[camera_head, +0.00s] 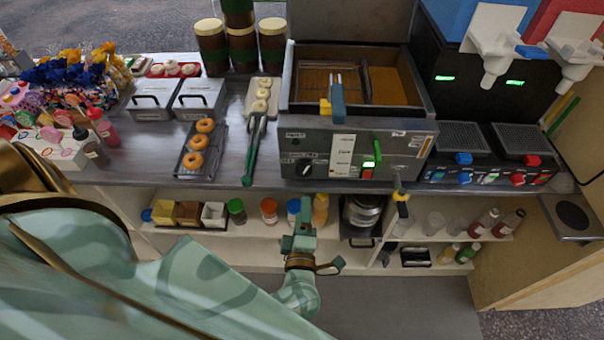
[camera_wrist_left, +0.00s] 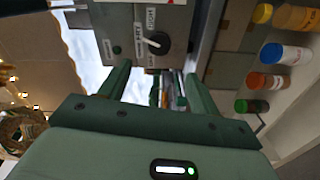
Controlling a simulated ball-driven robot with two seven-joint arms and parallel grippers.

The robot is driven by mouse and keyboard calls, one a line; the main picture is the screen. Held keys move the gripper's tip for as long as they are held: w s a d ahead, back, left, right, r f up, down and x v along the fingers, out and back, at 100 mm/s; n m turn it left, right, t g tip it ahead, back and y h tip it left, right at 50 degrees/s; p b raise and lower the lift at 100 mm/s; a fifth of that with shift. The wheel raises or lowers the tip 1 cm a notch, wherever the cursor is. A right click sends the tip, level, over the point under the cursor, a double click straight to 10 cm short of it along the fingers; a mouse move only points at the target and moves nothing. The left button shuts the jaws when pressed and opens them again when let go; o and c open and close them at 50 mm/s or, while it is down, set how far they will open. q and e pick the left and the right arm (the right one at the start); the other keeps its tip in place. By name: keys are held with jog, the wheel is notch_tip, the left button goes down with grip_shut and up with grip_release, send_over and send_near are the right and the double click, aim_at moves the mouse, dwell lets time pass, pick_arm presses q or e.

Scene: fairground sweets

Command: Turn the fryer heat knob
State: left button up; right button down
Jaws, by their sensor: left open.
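The fryer (camera_head: 400,150) stands on the counter with its dark control panel facing me. Its heat knob (camera_head: 305,170) is a small black dial with a white mark, low on the left of the panel. The knob (camera_wrist_left: 157,42) also shows in the left wrist view, ahead of the fingers and slightly above the gap between them. My left gripper (camera_head: 304,203) is open and empty, below the knob and in front of the counter edge. Its two green fingers (camera_wrist_left: 155,78) are apart and not touching the knob. My right gripper is not in view.
The shelf below the counter holds bottles and jars, including an orange-capped jar (camera_head: 269,210) and a blue-capped jar (camera_head: 293,208). Tongs with a green handle (camera_head: 248,168) overhang the counter left of the fryer. A doughnut tray (camera_head: 181,168) lies further left.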

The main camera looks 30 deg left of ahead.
pick_arm(q)
jog(key=v, duration=0.4)
jog(key=shift+s+d, duration=0.2)
jog(key=shift+s, duration=0.05)
